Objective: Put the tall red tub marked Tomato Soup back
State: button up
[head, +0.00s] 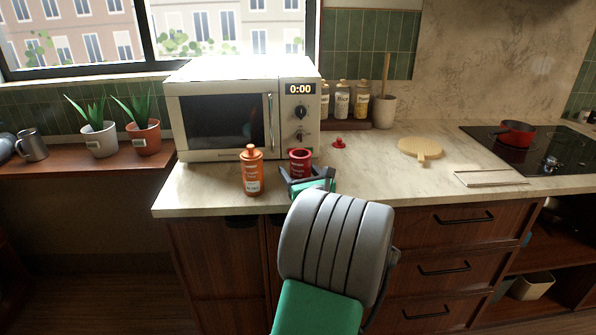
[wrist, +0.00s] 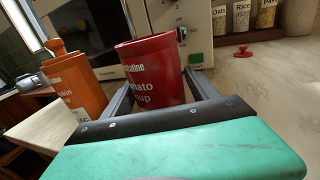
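The red tub (head: 300,163) stands upright on the counter in front of the microwave, its top open with no lid on. In the wrist view the tub (wrist: 152,72) shows white lettering, partly cut off, ending in "mato" and "oup". My gripper (head: 309,175) is low at the counter's front edge, its fingers spread. In the wrist view the gripper (wrist: 160,92) has one finger on each side of the tub; it looks open, and the tub's lower part is hidden behind the gripper body. A small red knobbed lid (head: 339,143) lies on the counter to the right.
An orange lidded bottle-shaped tub (head: 252,172) stands close left of the red tub. The microwave (head: 240,112) is right behind.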

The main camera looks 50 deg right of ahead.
jog(key=shift+o, duration=0.3)
jog(key=shift+r, duration=0.15)
jog(key=v, duration=1.2)
jog(key=shift+s+d, duration=0.1)
jog(key=shift+s, duration=0.05)
